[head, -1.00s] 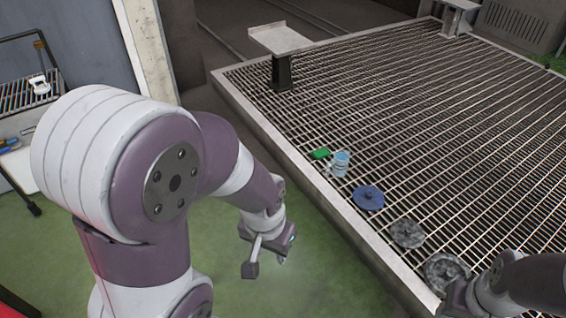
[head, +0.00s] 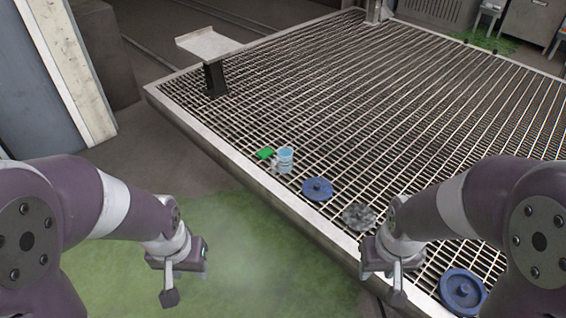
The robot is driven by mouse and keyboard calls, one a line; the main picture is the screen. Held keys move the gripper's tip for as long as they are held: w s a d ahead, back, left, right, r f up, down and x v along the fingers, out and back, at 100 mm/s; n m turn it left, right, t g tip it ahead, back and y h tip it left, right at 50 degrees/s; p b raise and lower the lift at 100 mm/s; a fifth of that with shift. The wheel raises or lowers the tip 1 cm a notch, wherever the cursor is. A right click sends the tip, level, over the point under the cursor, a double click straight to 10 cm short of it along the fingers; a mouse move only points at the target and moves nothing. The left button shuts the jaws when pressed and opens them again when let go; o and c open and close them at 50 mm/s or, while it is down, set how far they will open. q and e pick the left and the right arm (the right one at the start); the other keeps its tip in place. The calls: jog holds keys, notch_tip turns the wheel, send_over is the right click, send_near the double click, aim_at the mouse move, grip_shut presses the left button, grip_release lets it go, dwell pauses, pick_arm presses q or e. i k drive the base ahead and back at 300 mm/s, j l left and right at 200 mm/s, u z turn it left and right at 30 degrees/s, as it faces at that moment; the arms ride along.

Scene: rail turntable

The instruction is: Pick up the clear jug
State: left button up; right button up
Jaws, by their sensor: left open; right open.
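The clear jug (head: 285,160) is a small, light-blue-tinted see-through vessel. It stands on the metal grating near its front-left edge, between a green item and a blue disc. My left gripper (head: 186,284) is open and empty over the green floor, to the left of the grating and well short of the jug. My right gripper (head: 382,284) is open and empty near the grating's front edge, to the lower right of the jug. Neither gripper touches the jug.
A green item (head: 265,153) lies just left of the jug. A blue disc (head: 317,189), a grey disc (head: 359,215) and another blue disc (head: 462,291) lie along the grating's front edge. A raised rim (head: 240,172) borders the grating (head: 400,110). A plate on a post (head: 209,45) stands at its far left.

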aim_at(284, 159)
jog(key=i+j+z, duration=0.1)
jog(key=z, duration=1.55)
jog(key=j+z, duration=0.55)
jog(key=j, duration=0.3)
jog(key=j+z, duration=0.3)
jog(key=k+j+z, duration=0.25)
jog(key=j, duration=0.2)
jog(key=j+z, duration=0.3)
jog(key=k+j+z, duration=0.3)
jog(key=j, duration=0.15)
jog(key=k+j+z, duration=0.1)
jog(key=j+z, duration=0.15)
jog(key=k+j+z, duration=0.1)
jog(key=k+j, duration=0.7)
jog(key=j, duration=0.2)
jog(key=k+j, duration=0.85)
jog(key=i+j+z, duration=0.05)
jog(key=j, duration=0.1)
